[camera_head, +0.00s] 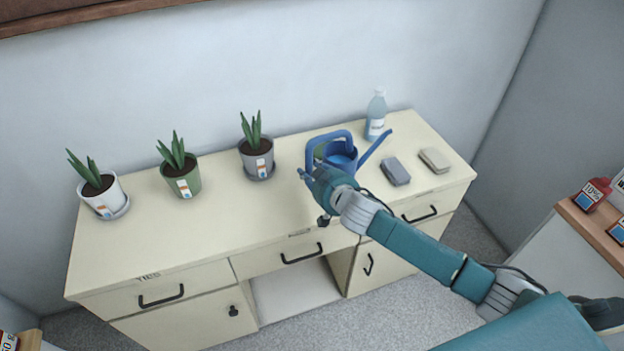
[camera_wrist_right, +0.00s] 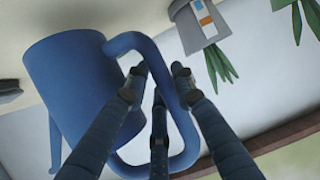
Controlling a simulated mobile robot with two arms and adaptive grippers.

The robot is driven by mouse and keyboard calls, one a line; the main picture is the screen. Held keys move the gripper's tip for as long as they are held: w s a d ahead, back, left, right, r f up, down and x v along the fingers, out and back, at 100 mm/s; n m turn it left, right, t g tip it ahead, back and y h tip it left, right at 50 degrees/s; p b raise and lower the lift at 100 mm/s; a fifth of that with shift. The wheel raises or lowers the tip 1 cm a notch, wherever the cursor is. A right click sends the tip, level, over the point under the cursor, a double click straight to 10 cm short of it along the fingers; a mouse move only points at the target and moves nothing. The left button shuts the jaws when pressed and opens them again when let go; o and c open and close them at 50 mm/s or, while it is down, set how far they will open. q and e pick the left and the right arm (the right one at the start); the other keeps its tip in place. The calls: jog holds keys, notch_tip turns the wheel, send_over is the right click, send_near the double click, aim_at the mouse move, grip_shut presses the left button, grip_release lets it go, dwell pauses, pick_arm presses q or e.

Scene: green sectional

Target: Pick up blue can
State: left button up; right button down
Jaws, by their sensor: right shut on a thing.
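The blue can is a watering can (camera_head: 341,158) with a long spout to the right and a large loop handle to the left, standing on or just above the right half of the cream cabinet top. It fills the left of the right wrist view (camera_wrist_right: 75,85). My right gripper (camera_head: 308,176) reaches in from the lower right and is at the can's handle. In the right wrist view its fingers (camera_wrist_right: 160,80) close around the handle loop. The arm hides part of the can's base, so I cannot tell if it touches the cabinet. My left gripper is not in view.
The cream cabinet (camera_head: 215,225) has potted plants in white (camera_head: 104,199), green (camera_head: 184,182) and grey (camera_head: 257,163) pots. A clear bottle (camera_head: 376,117) stands behind the can. A dark grey block (camera_head: 396,171) and a beige block (camera_head: 434,160) lie to its right.

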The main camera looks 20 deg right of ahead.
aim_at(310, 147)
notch_tip(310, 147, up, 16)
jog(key=shift+f+b, duration=0.1)
jog(key=shift+b, duration=0.65)
jog(key=shift+a, duration=0.1)
dwell(1.1)
